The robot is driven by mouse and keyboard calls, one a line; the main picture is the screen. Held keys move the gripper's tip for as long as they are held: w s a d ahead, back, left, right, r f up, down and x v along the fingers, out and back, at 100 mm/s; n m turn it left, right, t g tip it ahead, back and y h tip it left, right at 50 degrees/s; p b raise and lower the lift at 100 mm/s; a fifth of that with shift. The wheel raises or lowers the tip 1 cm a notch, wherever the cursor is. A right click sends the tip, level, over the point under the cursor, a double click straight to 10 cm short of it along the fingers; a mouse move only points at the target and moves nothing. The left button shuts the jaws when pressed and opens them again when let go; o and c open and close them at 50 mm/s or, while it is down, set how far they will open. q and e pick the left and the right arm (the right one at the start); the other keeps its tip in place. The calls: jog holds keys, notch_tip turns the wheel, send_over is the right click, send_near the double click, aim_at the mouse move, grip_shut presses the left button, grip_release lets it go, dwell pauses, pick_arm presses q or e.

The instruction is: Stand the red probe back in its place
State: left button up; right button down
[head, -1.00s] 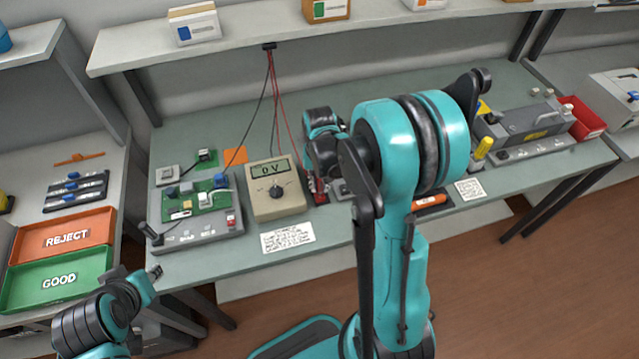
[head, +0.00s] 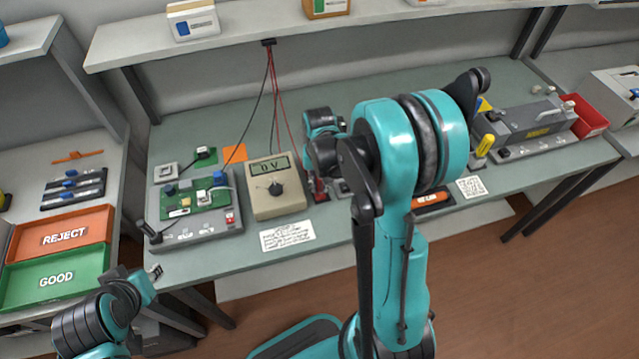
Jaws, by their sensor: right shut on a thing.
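The multimeter (head: 275,190) is beige, reads about 0 V and stands mid-bench. My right gripper (head: 319,187) is just right of it, low over the bench, mostly hidden behind my own arm. It is shut on the red probe (head: 318,184), of which only a small dark red part shows beside the meter. A small grey piece (head: 341,187) is partly visible next to it; whether the probe touches it cannot be told. My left gripper (head: 154,272) is off the bench's front left edge, away from the probe; its finger gap is unclear.
Red and black leads hang from a shelf clip (head: 268,42) behind the meter. A board fixture (head: 195,212) with a black handle stands left of the meter. Reject (head: 60,236) and Good (head: 55,278) trays lie at left. A grey machine (head: 525,122) stands right.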

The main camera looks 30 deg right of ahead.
jog(key=c, duration=1.3)
grip_release()
jog(key=shift+c, duration=0.2)
notch_tip(320, 180, up, 12)
jog(key=s+a+r+n+t+b, duration=0.1)
jog(key=s+a+n+t, duration=0.4)
jog(key=s+a, duration=0.5)
jog(key=shift+s+a+r+n+t, duration=0.3)
jog(key=shift+s+t, duration=0.2)
jog(key=shift+t, duration=0.6)
